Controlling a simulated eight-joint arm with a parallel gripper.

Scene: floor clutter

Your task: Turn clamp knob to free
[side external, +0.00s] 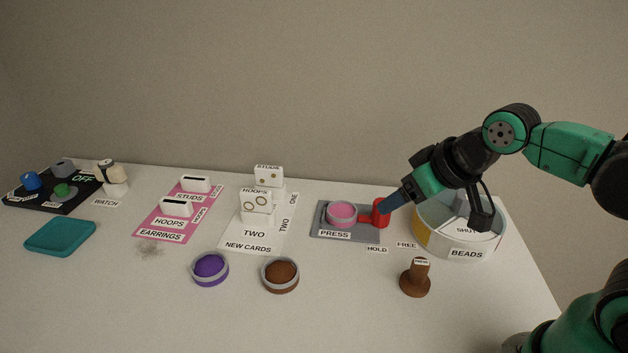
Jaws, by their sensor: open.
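The red clamp knob (381,214) stands at the right end of the grey press plate (330,234), beside a round dish of pink material (342,211). Labels reading HOLD (377,249) and FREE (406,244) lie on the table in front and to the right of the knob.
A round BEADS container (468,240) marked SHUT stands close behind my gripper, to the right. A brown wooden stamp (415,279) stands in front. Purple (210,268) and brown (280,273) dishes sit front-left. Card stands (257,205) are left of the press. The front table is mostly clear.

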